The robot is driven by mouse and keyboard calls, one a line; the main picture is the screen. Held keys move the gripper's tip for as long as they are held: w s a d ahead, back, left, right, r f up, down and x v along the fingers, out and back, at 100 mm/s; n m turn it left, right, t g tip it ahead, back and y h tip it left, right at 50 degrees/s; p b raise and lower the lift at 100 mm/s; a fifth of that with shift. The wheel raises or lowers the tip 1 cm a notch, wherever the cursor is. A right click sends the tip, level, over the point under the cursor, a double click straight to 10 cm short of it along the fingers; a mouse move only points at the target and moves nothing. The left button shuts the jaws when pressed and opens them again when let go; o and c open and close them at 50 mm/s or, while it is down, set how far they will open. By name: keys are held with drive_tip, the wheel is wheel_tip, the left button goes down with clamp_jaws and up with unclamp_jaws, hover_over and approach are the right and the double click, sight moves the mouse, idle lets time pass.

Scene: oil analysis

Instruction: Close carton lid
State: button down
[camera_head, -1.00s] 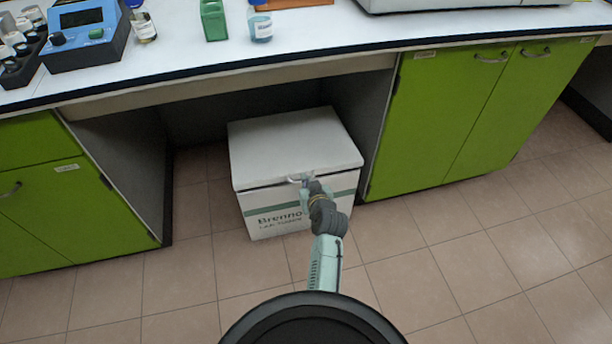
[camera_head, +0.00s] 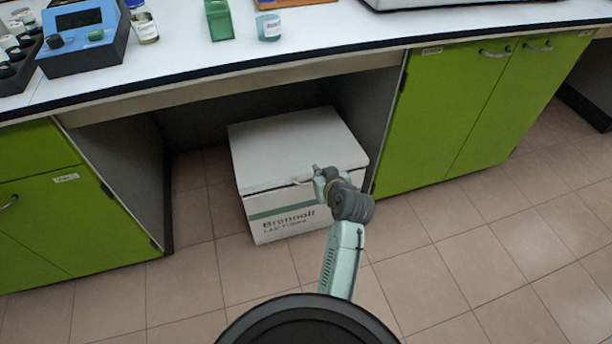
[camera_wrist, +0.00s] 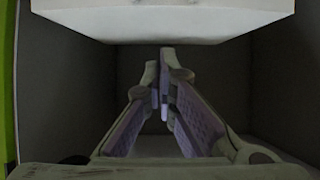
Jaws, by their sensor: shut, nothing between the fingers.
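The white carton (camera_head: 262,220) with printed lettering and a green stripe stands on the floor under the bench. Its white lid (camera_head: 285,145) lies across the top and looks flat; I cannot tell whether a small gap remains at its front edge. My gripper (camera_head: 318,172) is at the lid's front edge, right of the middle, and hides part of that edge and the handle. Touch cannot be told. In the wrist view my gripper's fingers (camera_wrist: 163,95) are together and empty, below a white slab (camera_wrist: 165,20) that seems part of the carton.
The carton sits in a dark knee space between green cabinets on the left (camera_head: 50,215) and right (camera_head: 455,120). The bench top (camera_head: 330,32) overhangs it and holds a blue instrument (camera_head: 85,40), bottles and a green container. The tiled floor in front (camera_head: 480,270) is clear.

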hover_over(312, 172)
drive_tip(key=s, duration=0.3)
wheel_tip(312, 172, down, 5)
drive_tip(key=f, duration=0.1)
drive_tip(key=s+f+p, duration=0.1)
drive_tip(key=shift+f, duration=0.35)
drive_tip(key=shift+s+f, duration=0.2)
drive_tip(key=shift+f, duration=0.5)
